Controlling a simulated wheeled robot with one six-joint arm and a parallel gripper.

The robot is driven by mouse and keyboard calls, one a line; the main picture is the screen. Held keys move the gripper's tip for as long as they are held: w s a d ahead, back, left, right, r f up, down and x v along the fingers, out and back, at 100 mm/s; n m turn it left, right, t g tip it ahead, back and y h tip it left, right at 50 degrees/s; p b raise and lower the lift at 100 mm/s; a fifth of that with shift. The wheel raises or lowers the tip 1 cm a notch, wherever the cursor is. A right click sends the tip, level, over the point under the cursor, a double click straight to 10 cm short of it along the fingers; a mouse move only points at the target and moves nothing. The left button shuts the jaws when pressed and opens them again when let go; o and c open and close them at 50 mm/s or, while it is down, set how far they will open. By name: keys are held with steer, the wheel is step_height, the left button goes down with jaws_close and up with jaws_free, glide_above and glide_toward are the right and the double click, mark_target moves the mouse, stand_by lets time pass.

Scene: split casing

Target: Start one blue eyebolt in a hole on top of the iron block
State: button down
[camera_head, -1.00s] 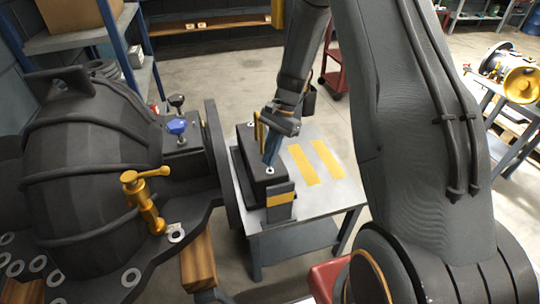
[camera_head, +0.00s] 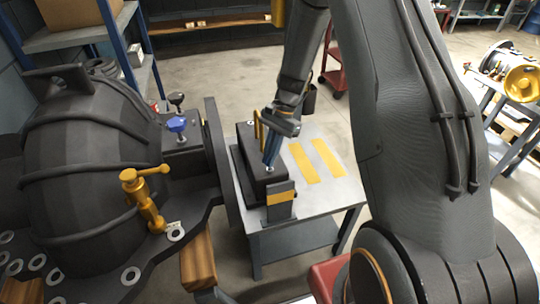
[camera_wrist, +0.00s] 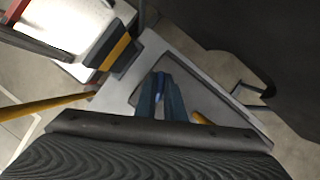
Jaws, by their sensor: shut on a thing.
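The iron block (camera_head: 248,148) is a dark box on a small grey metal table, left of centre in the head view. A pale hole ring (camera_head: 269,170) shows on its top near the front end. My gripper (camera_head: 270,160) points down over this end, its blue-grey fingers close to the ring. In the wrist view the two fingers (camera_wrist: 161,100) are close together, shut on a small blue piece, the blue eyebolt (camera_wrist: 161,78). The fingers hide most of it. I cannot tell whether its tip touches the block or is in the hole.
A dark post with a yellow band (camera_head: 281,198) stands at the block's front end. A big dark casing (camera_head: 85,150) with a flange is close on the left. The table (camera_head: 325,203) has free room with yellow stripes on the right.

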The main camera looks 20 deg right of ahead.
steer(key=shift+f, duration=0.4)
